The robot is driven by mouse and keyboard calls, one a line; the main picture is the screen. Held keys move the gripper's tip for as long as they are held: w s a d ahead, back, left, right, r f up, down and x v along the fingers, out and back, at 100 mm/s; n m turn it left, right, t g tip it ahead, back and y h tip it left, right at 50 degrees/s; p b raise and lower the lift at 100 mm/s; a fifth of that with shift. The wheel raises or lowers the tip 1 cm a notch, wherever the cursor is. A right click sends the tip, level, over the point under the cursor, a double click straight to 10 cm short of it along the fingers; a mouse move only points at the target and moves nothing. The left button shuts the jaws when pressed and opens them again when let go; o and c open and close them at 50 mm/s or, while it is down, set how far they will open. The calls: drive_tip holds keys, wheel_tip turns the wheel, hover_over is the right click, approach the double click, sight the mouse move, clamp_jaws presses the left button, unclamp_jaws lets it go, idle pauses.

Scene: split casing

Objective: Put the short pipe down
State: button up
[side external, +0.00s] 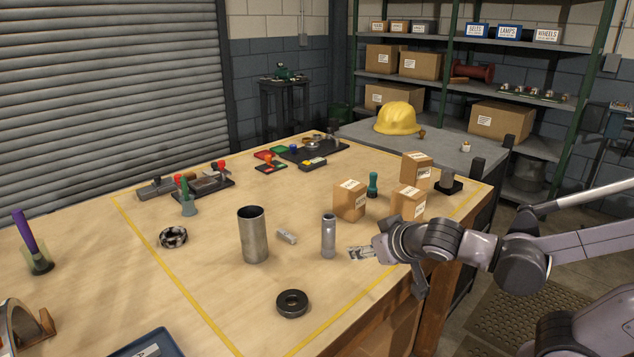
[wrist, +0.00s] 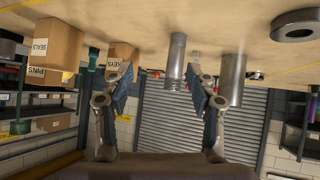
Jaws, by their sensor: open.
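The short pipe (side external: 328,237), a narrow grey metal tube, stands upright on the wooden table. In the wrist view, which shows the table at the top, the short pipe (wrist: 174,62) appears between my two fingers, nearer the right one. My gripper (side external: 358,253) is open, low over the table just right of the pipe. Its fingers (wrist: 158,88) are spread and nothing is held between them. A gap shows between the fingertips and the pipe in the side view.
A wider metal cylinder (side external: 253,236) stands left of the pipe, with a small grey piece (side external: 287,236) lying between them. A dark ring (side external: 292,304) lies in front. Cardboard boxes (side external: 349,200) and a green-handled item (side external: 373,185) stand behind my gripper.

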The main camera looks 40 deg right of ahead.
sight(331, 219)
drive_tip(key=w+a+r+m+t+h, duration=0.2)
drive_tip(key=w+r+t, duration=0.2)
drive_tip(key=shift+n, duration=0.3)
drive_tip(key=shift+a+f+x, duration=0.1)
drive_tip(key=shift+f+x, duration=0.1)
drive_tip(key=shift+x, duration=1.5)
drive_tip(key=shift+a+f+x, duration=0.1)
drive_tip(key=shift+f+x, duration=0.1)
drive_tip(key=shift+x, duration=1.55)
drive_tip(key=shift+f+x, duration=0.2)
drive_tip(key=shift+x, duration=1.5)
drive_tip(key=shift+s, duration=0.15)
clamp_jaws()
